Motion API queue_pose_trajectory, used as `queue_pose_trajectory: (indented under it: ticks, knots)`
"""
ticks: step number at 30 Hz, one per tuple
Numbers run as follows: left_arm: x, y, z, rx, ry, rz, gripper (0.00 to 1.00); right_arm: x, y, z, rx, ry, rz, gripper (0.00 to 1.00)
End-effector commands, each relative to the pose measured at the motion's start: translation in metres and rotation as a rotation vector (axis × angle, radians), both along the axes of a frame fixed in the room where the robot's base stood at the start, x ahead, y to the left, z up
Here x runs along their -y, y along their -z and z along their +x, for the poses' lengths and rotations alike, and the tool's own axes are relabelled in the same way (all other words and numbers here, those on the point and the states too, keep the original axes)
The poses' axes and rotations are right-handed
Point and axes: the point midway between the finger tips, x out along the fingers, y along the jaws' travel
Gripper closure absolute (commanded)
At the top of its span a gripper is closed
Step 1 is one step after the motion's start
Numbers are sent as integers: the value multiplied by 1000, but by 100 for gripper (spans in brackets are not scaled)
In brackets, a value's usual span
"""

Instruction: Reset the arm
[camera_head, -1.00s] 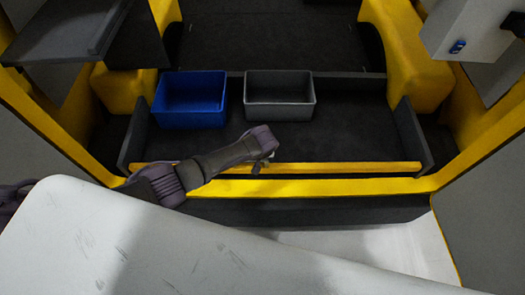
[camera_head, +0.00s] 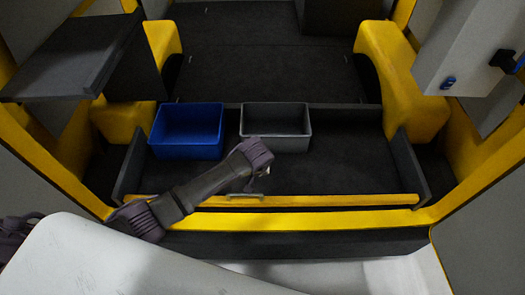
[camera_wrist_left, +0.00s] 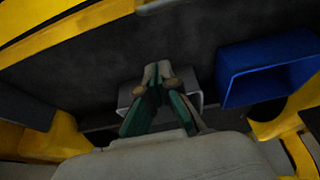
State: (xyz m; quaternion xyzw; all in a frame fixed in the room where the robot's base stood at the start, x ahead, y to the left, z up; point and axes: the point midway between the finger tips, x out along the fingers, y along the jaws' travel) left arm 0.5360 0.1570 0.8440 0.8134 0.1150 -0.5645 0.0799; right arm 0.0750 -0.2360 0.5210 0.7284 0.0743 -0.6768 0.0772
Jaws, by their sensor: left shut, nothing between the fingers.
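My left arm reaches in from the lower left in the head view, across the yellow front edge of the dark tray. Its gripper (camera_head: 262,175) hangs small and partly hidden under the wrist, just in front of the grey bin. In the left wrist view the green-sided fingers (camera_wrist_left: 157,78) meet at their tips, shut and empty. The grey bin (camera_wrist_left: 190,90) shows behind them, partly covered; whether they touch it I cannot tell. My right gripper is in neither view.
A blue bin (camera_head: 188,132) stands left of the grey bin (camera_head: 276,124) in the dark tray (camera_head: 350,160). A yellow bar (camera_head: 340,200) runs along the tray's front. The tray's right side is clear. A grey box (camera_head: 470,60) is at upper right.

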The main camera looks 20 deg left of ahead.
Motion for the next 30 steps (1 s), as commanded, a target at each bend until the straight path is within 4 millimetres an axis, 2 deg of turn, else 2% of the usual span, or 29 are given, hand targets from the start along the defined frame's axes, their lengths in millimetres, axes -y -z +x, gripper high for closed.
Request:
queue_pose_trajectory:
  ticks: [8, 11, 13, 16, 18, 21, 30]
  knots:
    - [4, -1, -7, -5, 14, -7, 100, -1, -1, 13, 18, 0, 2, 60]
    - [17, 0, -32, -21, 71, -35, 100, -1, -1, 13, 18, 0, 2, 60]
    - [29, -3, -60, -33, 133, -63, 100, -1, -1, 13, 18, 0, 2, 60]
    - [35, -15, -107, -40, 229, -96, 100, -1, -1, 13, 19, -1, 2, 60]
    - [30, -27, -136, -37, 280, -102, 100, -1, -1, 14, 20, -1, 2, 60]
    - [19, -41, -166, -33, 328, -94, 100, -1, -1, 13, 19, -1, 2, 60]
    - [-18, -75, -228, -37, 402, -35, 100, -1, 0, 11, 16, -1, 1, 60]
